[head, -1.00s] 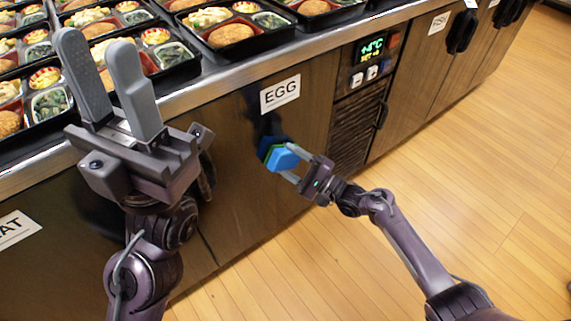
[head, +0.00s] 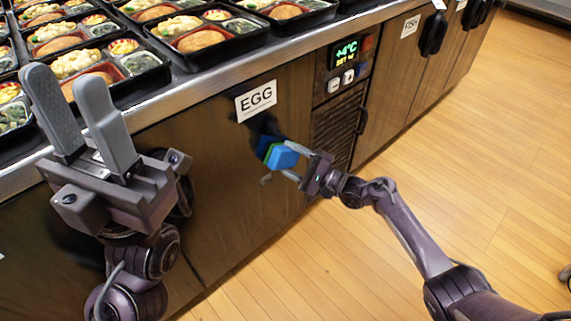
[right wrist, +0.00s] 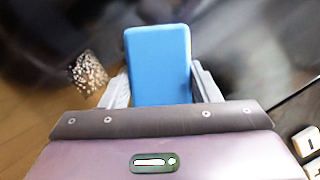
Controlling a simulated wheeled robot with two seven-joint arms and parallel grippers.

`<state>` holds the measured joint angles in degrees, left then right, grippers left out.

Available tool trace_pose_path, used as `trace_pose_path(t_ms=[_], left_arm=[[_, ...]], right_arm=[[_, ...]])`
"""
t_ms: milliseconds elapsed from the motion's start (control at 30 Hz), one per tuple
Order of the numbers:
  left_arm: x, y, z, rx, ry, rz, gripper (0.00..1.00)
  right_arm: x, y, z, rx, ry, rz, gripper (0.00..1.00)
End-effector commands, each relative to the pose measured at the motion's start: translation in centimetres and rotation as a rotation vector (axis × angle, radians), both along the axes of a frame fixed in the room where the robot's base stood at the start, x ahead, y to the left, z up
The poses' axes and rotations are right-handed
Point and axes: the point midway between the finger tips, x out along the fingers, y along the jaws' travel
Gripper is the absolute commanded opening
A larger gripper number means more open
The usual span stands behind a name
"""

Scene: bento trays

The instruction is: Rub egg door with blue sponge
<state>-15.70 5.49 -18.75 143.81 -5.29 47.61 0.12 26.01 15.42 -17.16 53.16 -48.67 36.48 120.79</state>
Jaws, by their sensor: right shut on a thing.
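The egg door (head: 225,195) is a dark wood panel with a white EGG label (head: 256,100) near its top. My right gripper (head: 294,165) is shut on the blue sponge (head: 280,156), whose green side faces the door just below the label. A dark patch shows on the door around the sponge; I cannot tell if it is shadow or dirt. In the right wrist view the blue sponge (right wrist: 158,62) stands between the two fingers, and a speckled whitish-brown patch (right wrist: 87,75) lies to its left. My left gripper (head: 82,125) is raised, open and empty, in front of the counter.
Bento trays (head: 205,36) with food fill the counter top above the metal edge (head: 185,100). A control panel (head: 345,65) with a green display and a vent (head: 333,130) is right of the egg door. Further right is a FISH door (head: 400,70). The wooden floor (head: 450,180) is clear.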

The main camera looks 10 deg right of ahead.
Motion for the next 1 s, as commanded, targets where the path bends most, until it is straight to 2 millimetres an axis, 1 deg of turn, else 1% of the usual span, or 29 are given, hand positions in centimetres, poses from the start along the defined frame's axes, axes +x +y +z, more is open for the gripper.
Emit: trace_pose_path(t_ms=[33, 267, 500, 700, 867, 1000], left_arm=[[0.0, 0.0, 0.0, 0.000, 0.000, 0.000, 0.36], [0.0, 0.0, 0.4, 0.000, 0.000, 0.000, 0.36], [0.0, 0.0, 2.4, 0.000, 0.000, 0.000, 0.36], [0.0, 0.0, 3.7, 0.000, 0.000, 0.000, 0.36], [0.0, 0.0, 4.3, 0.000, 0.000, 0.000, 0.36], [0.0, 0.0, 4.3, 0.000, 0.000, 0.000, 0.36]], right_arm=[[0.3, -0.2, 0.2, -0.001, -0.006, -0.008, 0.34], [0.2, -0.4, 0.5, -0.002, -0.007, -0.011, 0.34], [-1.8, -1.7, 0.6, -0.002, -0.003, -0.009, 0.34], [-3.5, -2.8, 0.4, -0.002, -0.002, -0.007, 0.34], [-4.5, -3.5, 0.3, -0.002, -0.003, -0.005, 0.34], [-4.7, -3.7, 0.2, -0.001, -0.003, -0.005, 0.34]])
